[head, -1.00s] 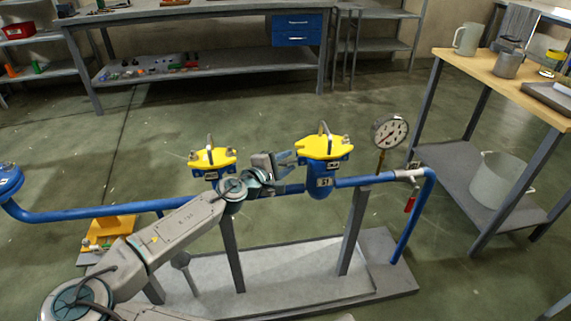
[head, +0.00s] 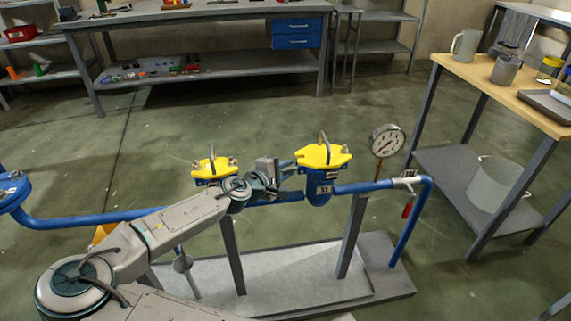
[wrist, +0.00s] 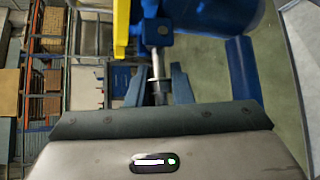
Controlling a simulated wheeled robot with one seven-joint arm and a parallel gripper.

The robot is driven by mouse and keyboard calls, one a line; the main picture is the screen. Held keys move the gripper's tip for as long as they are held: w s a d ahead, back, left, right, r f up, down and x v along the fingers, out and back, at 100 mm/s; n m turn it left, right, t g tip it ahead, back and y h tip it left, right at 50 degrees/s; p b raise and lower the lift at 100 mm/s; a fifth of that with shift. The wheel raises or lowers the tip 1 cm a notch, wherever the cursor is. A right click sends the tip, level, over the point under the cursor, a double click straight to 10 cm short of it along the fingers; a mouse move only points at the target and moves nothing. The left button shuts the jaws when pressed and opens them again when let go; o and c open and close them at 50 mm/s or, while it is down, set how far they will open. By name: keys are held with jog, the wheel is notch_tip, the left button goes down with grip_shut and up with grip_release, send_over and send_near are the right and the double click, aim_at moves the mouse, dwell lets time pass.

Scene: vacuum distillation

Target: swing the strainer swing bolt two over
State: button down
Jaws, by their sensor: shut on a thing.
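The right strainer (head: 319,190) is a blue pot with a yellow lid (head: 322,156) and a handle on top. In the wrist view its yellow lid (wrist: 121,30) is at the upper left of centre and its blue body (wrist: 215,15) at the top. My gripper (head: 282,171) is at the left side of this strainer. In the wrist view my gripper (wrist: 157,88) is shut on a metal swing bolt (wrist: 157,65), which hangs from a blue lug. The bolt's end is partly hidden between the fingers.
A second yellow-lidded strainer (head: 212,166) stands left, close behind my arm. A blue pipe (head: 100,217) runs along the skid (head: 384,260). A pressure gauge (head: 388,141) stands right of the right strainer. A wooden-topped table (head: 475,77) is at the right.

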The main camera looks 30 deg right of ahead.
jog(key=r+y+p, duration=0.1)
jog(key=p, duration=0.1)
jog(key=r+m+y+p, duration=0.1)
jog(key=p, duration=0.1)
jog(key=shift+d+m+y+p, duration=0.2)
jog(key=shift+m+y+p, duration=0.1)
jog(key=shift+p, duration=0.05)
jog(key=shift+s+d+r+m+y+p, duration=0.15)
jog(key=shift+m+y+p, duration=0.2)
jog(key=shift+y+p, duration=0.3)
jog(key=shift+s+d+r+m+y+p, duration=0.1)
jog(key=shift+m+y+p, duration=0.25)
jog(key=shift+y+p, duration=0.3)
jog(key=shift+r+y, duration=0.1)
jog(key=shift+y, duration=0.2)
jog(key=c, duration=1.5)
grip_release()
jog(key=shift+w, duration=0.1)
jog(key=shift+c, duration=0.2)
